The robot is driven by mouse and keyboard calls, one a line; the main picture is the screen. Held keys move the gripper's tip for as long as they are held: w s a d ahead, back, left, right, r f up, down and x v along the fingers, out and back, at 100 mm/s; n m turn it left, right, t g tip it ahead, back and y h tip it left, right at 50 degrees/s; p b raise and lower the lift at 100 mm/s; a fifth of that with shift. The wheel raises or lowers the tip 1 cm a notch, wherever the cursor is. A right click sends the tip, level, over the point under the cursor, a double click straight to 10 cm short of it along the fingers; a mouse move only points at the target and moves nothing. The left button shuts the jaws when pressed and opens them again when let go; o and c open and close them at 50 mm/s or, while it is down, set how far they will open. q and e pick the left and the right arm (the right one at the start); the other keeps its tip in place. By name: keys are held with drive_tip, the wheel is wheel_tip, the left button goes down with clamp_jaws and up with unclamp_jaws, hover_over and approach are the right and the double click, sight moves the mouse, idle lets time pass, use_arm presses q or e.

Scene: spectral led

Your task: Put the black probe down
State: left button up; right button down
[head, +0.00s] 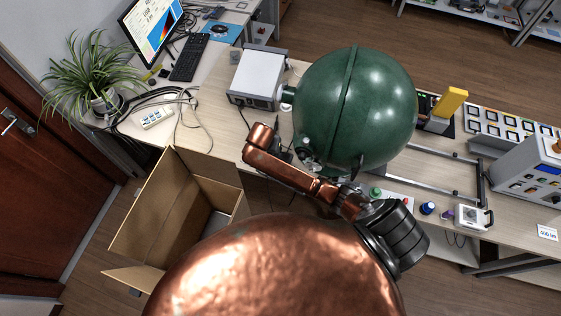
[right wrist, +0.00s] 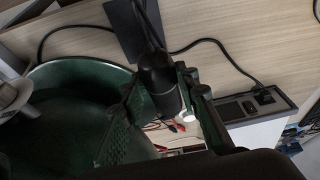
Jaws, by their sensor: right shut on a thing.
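The black probe (right wrist: 156,70) is a dark cylinder with a pale tip and a black cable at its upper end. In the right wrist view my right gripper (right wrist: 160,86) is shut on it, one finger on each side. The probe is above the wooden table beside the green sphere (head: 350,105), whose open-looking, dark green rounded edge also fills the left of the wrist view (right wrist: 60,110). In the head view my copper arm crosses in front of the sphere, and I cannot make out the probe clearly. My left gripper is not in view.
A black flat plate (right wrist: 128,28) lies on the table beyond the probe. A socket panel (right wrist: 248,108) is to its right, with loose cables. In the head view, a white box instrument (head: 257,78) adjoins the sphere, and an open cardboard box (head: 150,230) stands left.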

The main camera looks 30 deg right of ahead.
drive_tip(key=shift+m, duration=0.3)
drive_tip(key=f, duration=0.2)
drive_tip(key=s+d+f, duration=0.1)
drive_tip(key=f, duration=0.2)
drive_tip(key=d+f, duration=0.1)
drive_tip(key=f, duration=0.1)
drive_tip(key=shift+s+d+f, duration=0.2)
drive_tip(key=shift+s, duration=0.15)
drive_tip(key=shift+f, duration=2.1)
drive_tip(key=shift+f, duration=0.1)
drive_tip(key=c, duration=1.5)
unclamp_jaws()
drive_tip(key=v, duration=1.2)
drive_tip(key=shift+p, duration=0.35)
drive_tip(key=shift+a, duration=0.1)
